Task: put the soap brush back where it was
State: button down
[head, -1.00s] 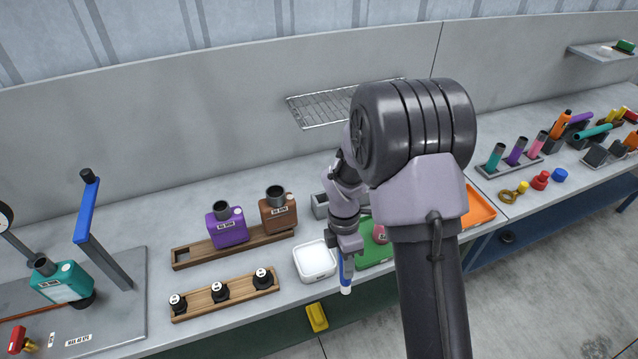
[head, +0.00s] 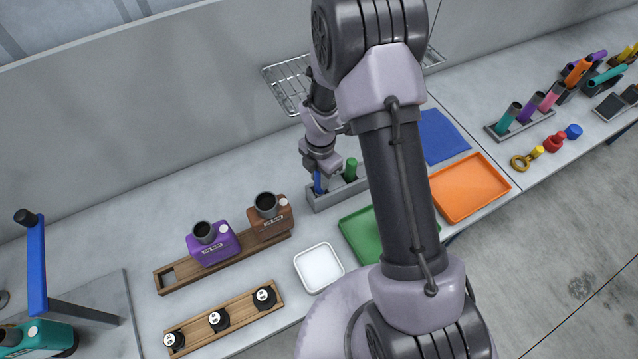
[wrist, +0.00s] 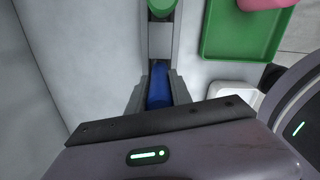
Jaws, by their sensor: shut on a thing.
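The soap brush, with a blue handle (head: 317,184), is upright at the left end of a grey rack (head: 324,203) on the bench. My gripper (head: 321,178) is shut on it from above. In the wrist view the blue handle (wrist: 158,86) lies between the two fingers, in line with the rack (wrist: 160,42). The brush's lower end is hidden, and I cannot tell whether it is seated in a slot. A green-handled thing (head: 350,169) stands in the same rack; its green top also shows in the wrist view (wrist: 161,6).
A white dish (head: 319,267) and a green tray (head: 361,236) lie in front of the rack. A brown bottle (head: 271,218) and a purple bottle (head: 213,244) stand on a wooden holder to the left.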

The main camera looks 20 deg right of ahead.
jog(key=shift+f, duration=1.55)
jog(key=c, duration=1.1)
grip_release()
jog(key=shift+f+b, duration=0.1)
jog(key=shift+b, duration=0.2)
jog(key=shift+c, duration=0.2)
notch_tip(320, 180, up, 13)
jog(key=shift+p, duration=1.1)
jog(key=s+a+r+m+t, duration=0.1)
jog(key=s+r+m, duration=0.2)
jog(key=r+m, duration=0.3)
jog(key=s+r+m+t+y, duration=0.1)
jog(key=s+r+m, duration=0.25)
jog(key=r, duration=0.35)
jog(key=s+a+r+m+t, duration=0.1)
jog(key=s+r+m, duration=0.2)
jog(key=r+m, duration=0.35)
jog(key=s+a+r+m+t, duration=0.1)
jog(key=s+r+m, duration=0.2)
jog(key=s+m, duration=0.2)
jog(key=s+a+r+m+t+y, duration=0.1)
jog(key=s+r+m, duration=0.2)
jog(key=s+m, duration=0.2)
jog(key=shift+s+m+t, duration=0.4)
jog(key=shift+m, duration=0.4)
